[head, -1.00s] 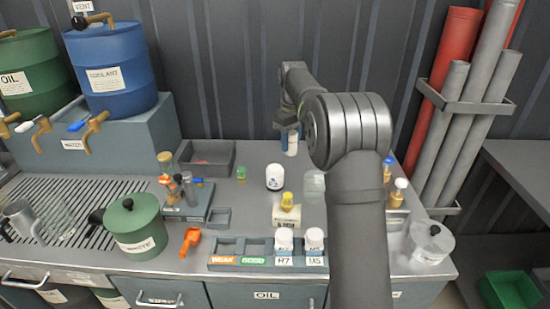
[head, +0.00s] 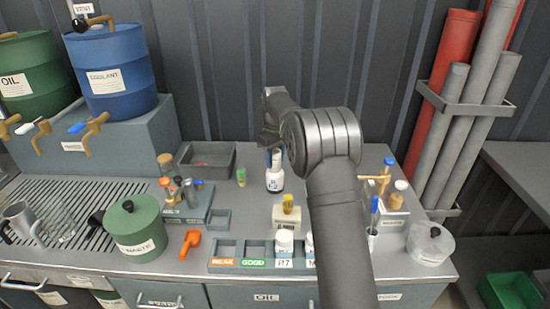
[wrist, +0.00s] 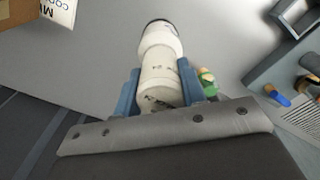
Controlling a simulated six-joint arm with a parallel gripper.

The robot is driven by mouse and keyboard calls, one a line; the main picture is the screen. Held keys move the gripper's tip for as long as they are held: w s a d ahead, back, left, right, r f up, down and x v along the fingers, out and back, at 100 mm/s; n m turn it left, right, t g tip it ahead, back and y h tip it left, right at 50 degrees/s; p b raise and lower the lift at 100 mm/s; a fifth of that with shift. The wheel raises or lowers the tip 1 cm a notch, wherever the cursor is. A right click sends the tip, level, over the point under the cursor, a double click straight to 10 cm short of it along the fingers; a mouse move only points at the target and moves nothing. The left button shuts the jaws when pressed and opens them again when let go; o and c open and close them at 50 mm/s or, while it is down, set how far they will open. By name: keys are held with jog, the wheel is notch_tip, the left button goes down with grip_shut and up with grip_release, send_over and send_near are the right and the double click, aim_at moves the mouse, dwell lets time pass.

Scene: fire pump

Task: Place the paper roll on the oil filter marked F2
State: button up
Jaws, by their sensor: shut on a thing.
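My gripper (wrist: 160,86) is shut on the white paper roll (wrist: 161,82), with a blue finger on each side. A white oil filter with a dark end (wrist: 160,36) lies straight in line beyond the roll in the wrist view. In the head view this filter (head: 274,181) stands upright on the bench, and my gripper (head: 276,157) is right above it. I cannot tell whether roll and filter touch, and I cannot read the filter's marking. Another white filter stands in the front tray, marked R7 (head: 285,241); one beside it (head: 308,244) is partly hidden by my arm.
A yellow item on a small block (head: 287,212) stands in front of the filter. A green-capped vial (head: 241,177) and a dark open bin (head: 207,158) are to its left. An orange tool (head: 190,241) lies nearer the front.

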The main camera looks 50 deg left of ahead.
aim_at(275, 151)
jog(key=shift+f, duration=0.15)
jog(key=o, duration=1)
notch_tip(275, 151, up, 12)
jog(key=shift+r, duration=0.2)
jog(key=shift+f, duration=4.05)
